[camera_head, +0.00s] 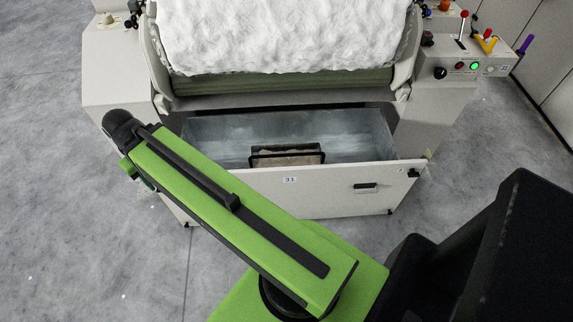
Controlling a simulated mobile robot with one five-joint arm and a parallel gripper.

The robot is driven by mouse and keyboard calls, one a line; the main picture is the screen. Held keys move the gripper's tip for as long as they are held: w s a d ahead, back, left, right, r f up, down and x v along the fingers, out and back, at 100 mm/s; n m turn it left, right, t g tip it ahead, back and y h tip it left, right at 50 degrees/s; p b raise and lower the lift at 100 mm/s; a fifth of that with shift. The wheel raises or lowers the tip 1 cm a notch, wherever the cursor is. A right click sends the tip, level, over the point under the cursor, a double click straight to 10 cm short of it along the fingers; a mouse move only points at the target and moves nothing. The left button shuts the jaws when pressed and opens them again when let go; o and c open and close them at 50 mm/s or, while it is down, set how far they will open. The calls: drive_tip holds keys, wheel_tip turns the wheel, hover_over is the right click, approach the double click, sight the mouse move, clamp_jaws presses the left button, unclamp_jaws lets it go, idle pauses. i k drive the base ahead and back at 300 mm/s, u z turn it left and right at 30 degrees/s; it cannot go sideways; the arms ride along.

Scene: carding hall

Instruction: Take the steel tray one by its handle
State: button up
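An open grey drawer (335,194) juts from the front of the machine, with a bare metal interior (220,145). Inside it, near the front wall, is a small dark-rimmed tray-like thing (288,153) with something brownish in it. A black bar runs across its near side, above the drawer's front edge; I cannot tell whether this is the steel tray and its handle. The drawer front has a small dark pull (365,187) and a label reading 31 (290,180). My green arm crosses in front of the drawer's left part and hides some of it.
Above the drawer, a thick white fibre sheet (285,35) hangs over a green roller (275,83). Grey floor (60,230) is clear to the left.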

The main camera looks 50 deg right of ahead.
sight(300, 154)
drive_tip(key=i, duration=0.85)
drive_tip(key=u, duration=0.05)
